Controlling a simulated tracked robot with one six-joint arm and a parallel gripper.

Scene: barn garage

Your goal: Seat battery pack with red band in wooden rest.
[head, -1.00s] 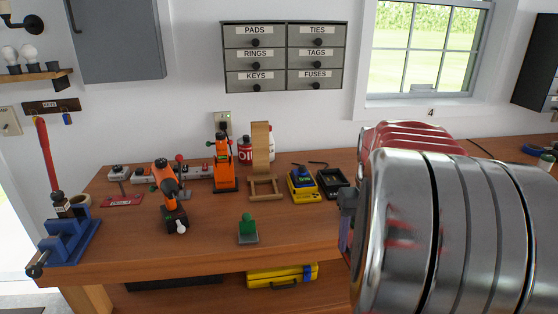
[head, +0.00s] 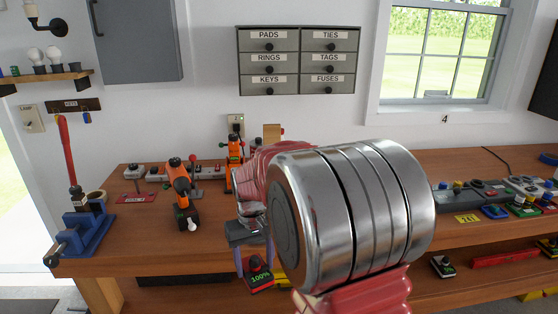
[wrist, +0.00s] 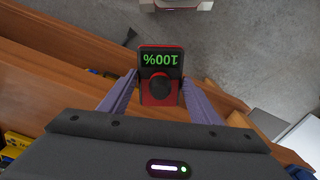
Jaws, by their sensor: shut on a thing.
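The battery pack (wrist: 162,92) is dark with a red band and a green 100% display. It also shows low in the middle of the head view (head: 259,277), in front of the bench. My gripper (wrist: 160,78) is shut on it, with a purple-grey finger on each side. In the head view my gripper (head: 256,260) is partly covered by my arm. A light wooden piece, likely the top of the wooden rest (head: 272,132), shows above my arm at the back of the bench. The rest of it is hidden behind my arm.
The workbench (head: 150,240) carries a blue vise (head: 85,232), an orange drill (head: 181,190) and another orange tool (head: 235,160) on the left. Chargers and small devices (head: 500,195) stand on the right. My arm hides the bench's middle. A lower shelf holds more items.

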